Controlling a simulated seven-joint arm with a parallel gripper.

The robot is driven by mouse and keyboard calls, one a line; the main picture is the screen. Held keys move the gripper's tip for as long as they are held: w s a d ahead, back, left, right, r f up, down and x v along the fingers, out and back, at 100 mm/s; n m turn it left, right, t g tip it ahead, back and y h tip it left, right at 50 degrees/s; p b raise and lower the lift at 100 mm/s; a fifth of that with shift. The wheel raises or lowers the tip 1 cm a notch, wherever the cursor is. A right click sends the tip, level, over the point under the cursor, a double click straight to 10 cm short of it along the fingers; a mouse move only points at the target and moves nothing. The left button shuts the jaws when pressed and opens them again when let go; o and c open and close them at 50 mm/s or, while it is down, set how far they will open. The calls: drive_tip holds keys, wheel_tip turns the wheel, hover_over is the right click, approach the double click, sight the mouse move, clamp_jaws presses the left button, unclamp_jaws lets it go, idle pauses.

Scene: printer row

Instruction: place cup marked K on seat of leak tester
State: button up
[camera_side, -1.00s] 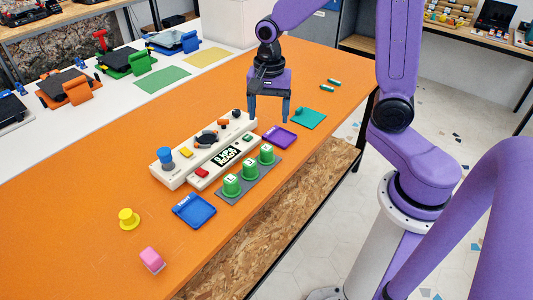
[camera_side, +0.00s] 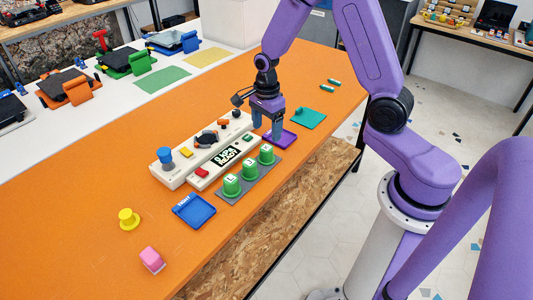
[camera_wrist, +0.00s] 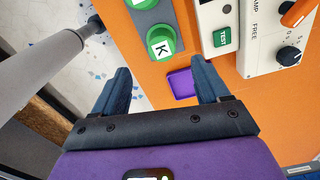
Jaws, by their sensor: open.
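The green cup marked K (camera_wrist: 162,43) stands at the near end of a grey strip (camera_wrist: 146,18) in the wrist view. It appears as the cup (camera_side: 266,154) closest to my gripper in the side view. My gripper (camera_side: 266,130) is open and empty, above the purple tray's left edge and beyond the K cup. In the wrist view my gripper (camera_wrist: 163,75) has its fingers spread, with the cup ahead of them. The white leak tester (camera_side: 204,150) lies left of the cups, with a display and buttons. I cannot clearly tell its seat.
Two more green cups (camera_side: 232,185) stand on the strip. A purple tray (camera_side: 288,139), blue tray (camera_side: 194,211) and teal mat (camera_side: 309,118) lie nearby. A yellow knobbed piece (camera_side: 129,219) and pink block (camera_side: 152,260) are at the front. The orange table's left part is clear.

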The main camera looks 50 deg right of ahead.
sight(266, 147)
drive_tip(key=shift+w+f, duration=0.15)
drive_tip(key=shift+f, duration=4.55)
drive_tip(key=shift+c, duration=0.3)
drive_tip(key=c, duration=1.2)
drive_tip(key=shift+o, duration=0.2)
drive_tip(key=shift+r, duration=0.2)
drive_tip(key=shift+r, duration=0.55)
drive_tip(key=s+a+r, duration=0.1)
drive_tip(key=s+r, duration=1)
drive_tip(key=s, duration=0.3)
drive_tip(key=shift+r, duration=0.3)
